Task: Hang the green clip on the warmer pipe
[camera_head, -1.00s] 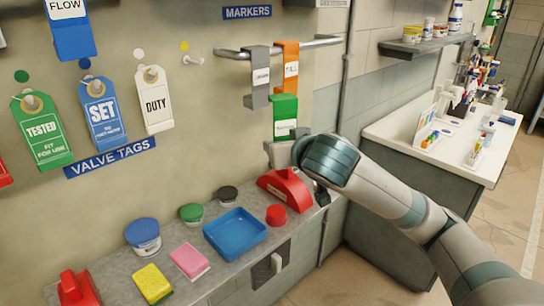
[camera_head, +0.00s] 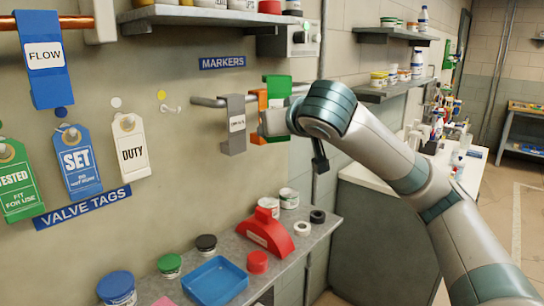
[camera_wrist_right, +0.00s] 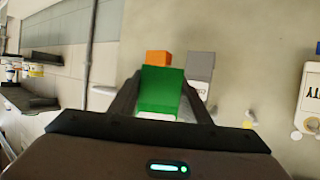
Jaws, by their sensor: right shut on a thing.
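The green clip (camera_head: 277,88) is in my right gripper (camera_head: 276,122), near the right part of the grey rail (camera_head: 208,102). In the right wrist view the green clip (camera_wrist_right: 160,92) sits between both fingers. I cannot tell whether it touches the rail. A grey clip (camera_head: 235,122) hangs on the rail, with an orange clip (camera_head: 258,98) beside it, partly hidden by the green clip and gripper. A copper-coloured pipe (camera_head: 84,22) runs at the upper left, with a blue FLOW clip (camera_head: 45,80) on it. My left gripper is not in view.
Valve tags (camera_head: 78,158) hang on the wall at left. A shelf (camera_head: 200,16) is above. Below, a ledge holds a blue tray (camera_head: 214,284), a red holder (camera_head: 265,235) and several jars. The wall between the pipe and rail is mostly clear below the shelf.

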